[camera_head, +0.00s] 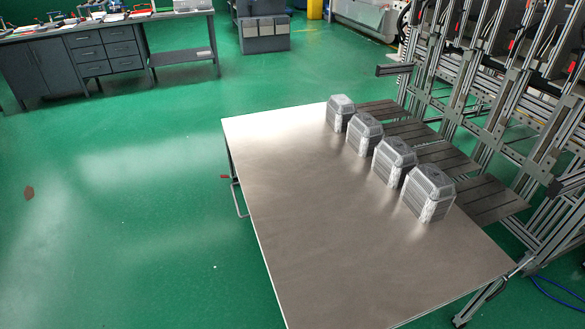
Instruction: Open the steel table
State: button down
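The steel table (330,235) stands in the middle right with a wide, flat, bare metal top. At its left side, a bracket-like handle (238,198) with a small red part (225,177) shows just below the top's edge. Several stacks of foil trays (429,190) stand in a diagonal row along the table's right side. The table's underside is mostly hidden by its top. My gripper is not in view.
A metal frame rack (470,110) with dark slatted shelves (485,198) adjoins the table's right side. A grey workbench with drawers (103,52) stands at the back left. A blue cable (560,290) lies at the lower right. The green floor at left is mostly clear.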

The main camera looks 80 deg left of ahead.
aim_at(341, 247)
jog(key=k, duration=0.85)
jog(key=u, duration=3.35)
jog(key=i, duration=2.45)
jog(key=z, duration=0.65)
